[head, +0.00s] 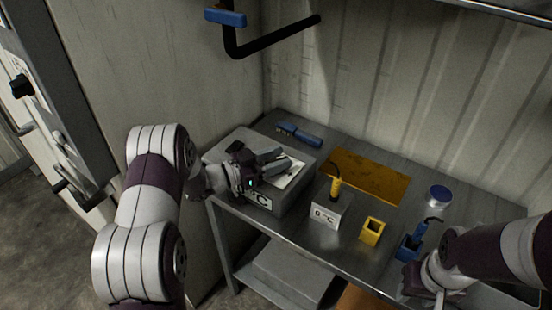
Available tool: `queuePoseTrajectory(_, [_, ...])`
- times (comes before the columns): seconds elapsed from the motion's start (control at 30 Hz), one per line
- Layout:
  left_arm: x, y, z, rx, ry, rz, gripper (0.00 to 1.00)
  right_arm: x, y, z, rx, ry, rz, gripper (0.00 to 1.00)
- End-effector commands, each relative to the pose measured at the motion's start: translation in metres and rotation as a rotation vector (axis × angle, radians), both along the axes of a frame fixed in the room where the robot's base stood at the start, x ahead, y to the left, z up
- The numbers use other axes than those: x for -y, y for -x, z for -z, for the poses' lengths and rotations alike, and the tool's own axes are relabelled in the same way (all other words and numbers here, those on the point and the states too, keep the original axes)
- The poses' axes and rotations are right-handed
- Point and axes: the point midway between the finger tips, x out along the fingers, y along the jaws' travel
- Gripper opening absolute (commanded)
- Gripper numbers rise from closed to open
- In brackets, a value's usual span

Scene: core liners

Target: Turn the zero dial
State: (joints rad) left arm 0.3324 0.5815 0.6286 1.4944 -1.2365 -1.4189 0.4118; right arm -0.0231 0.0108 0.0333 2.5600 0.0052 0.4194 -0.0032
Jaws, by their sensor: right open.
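My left gripper (268,162) reaches over the top of a grey box (290,200) at the left end of the metal table. The box has a white sheet or panel on top and a "°C" label on its front, partly covered by the gripper. No zero dial shows clearly; the gripper hides part of the box top. I cannot tell whether its fingers are open, or touch anything. A small grey block (326,213) marked "0 °C" stands to the right, with a yellow-handled probe (335,188) upright in it. My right gripper (424,297) is low at the bottom right, open, its fingers hardly visible.
On the table (300,238) are a yellow holder (372,231), a blue holder (408,246) with a blue-handled probe, a round blue-lidded tin (438,194), a brown mat (372,178) and a blue tool (300,134). A panel with a black knob (21,86) stands far left.

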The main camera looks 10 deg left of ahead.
Motion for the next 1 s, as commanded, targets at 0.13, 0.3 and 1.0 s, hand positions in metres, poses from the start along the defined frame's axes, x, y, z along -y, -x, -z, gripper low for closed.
queuePoseTrajectory(0.13, [0.000,0.000,0.000,0.000,0.000,0.000,0.45,0.000,0.000,0.000,0.000,0.000,0.000,0.43])
queuePoseTrajectory(0.3, [-0.013,0.009,0.001,-0.001,-0.001,-0.004,0.45,0.000,0.000,0.002,0.000,0.000,0.000,0.43])
queuePoseTrajectory(1.0, [-0.097,0.082,0.000,0.000,0.000,0.000,0.45,0.000,0.000,0.008,0.000,0.000,0.000,0.43])
